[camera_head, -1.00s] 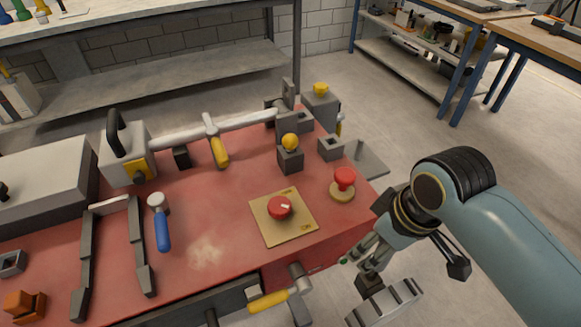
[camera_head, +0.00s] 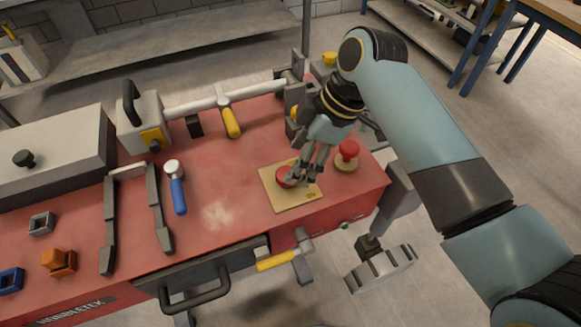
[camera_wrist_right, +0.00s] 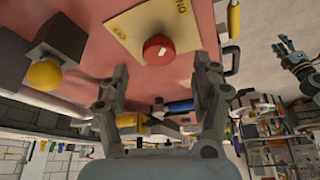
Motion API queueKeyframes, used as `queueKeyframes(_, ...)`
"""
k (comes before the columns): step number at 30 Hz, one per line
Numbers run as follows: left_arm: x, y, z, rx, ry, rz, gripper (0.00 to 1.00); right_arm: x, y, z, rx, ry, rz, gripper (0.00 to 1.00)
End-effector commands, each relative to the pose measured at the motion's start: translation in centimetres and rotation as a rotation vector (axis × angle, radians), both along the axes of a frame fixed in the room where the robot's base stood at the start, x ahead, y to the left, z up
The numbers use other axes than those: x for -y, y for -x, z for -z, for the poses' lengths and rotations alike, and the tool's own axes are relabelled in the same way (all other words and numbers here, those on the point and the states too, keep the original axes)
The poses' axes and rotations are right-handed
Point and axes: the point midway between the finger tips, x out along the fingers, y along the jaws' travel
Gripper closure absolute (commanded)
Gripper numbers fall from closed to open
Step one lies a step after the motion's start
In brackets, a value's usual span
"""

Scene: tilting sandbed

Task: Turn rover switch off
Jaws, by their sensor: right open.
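The rover switch is a red round knob (camera_head: 285,176) on a tan square plate (camera_head: 277,200) with small dark labels, on the red rover top. In the head view my right gripper (camera_head: 297,178) reaches down over the knob and partly hides it. The wrist view shows the knob (camera_wrist_right: 158,50) with a pale pointer mark, just beyond and between the fingertips of my right gripper (camera_wrist_right: 160,72). Its fingers are spread, and no grip on the knob shows. A small gripper shape (camera_wrist_right: 298,62) at the wrist view's right edge looks like my left gripper; its jaw state is unclear.
A red mushroom button (camera_head: 348,150) stands close right of the plate. A yellow ball on a dark block (camera_wrist_right: 45,74) is near the gripper. The red top between hammer and plate is clear.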

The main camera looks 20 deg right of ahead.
Motion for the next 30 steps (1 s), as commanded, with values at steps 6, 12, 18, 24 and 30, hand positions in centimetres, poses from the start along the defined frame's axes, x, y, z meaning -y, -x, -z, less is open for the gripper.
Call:
queueKeyframes(6,0.0,0.0,0.1,-0.001,0.0,0.0,0.6,-1.3,-0.5,3.3,0.0,0.0,0.001,0.35)
queueKeyframes(12,0.0,0.1,0.1,-0.001,0.0,0.0,0.6,-1.6,-0.6,4.4,0.0,0.001,0.001,0.35)
queueKeyframes(18,0.0,0.1,0.1,-0.002,0.0,0.0,0.6,-1.6,-0.7,4.4,0.001,0.001,0.002,0.35)
queueKeyframes(24,0.0,0.1,0.1,-0.003,0.0,0.0,0.6,-1.6,-0.7,4.4,0.001,0.001,0.002,0.58)
queueKeyframes(30,0.0,0.1,0.1,-0.003,0.0,0.0,0.6,-1.6,-0.6,4.4,0.001,0.001,0.002,0.84)
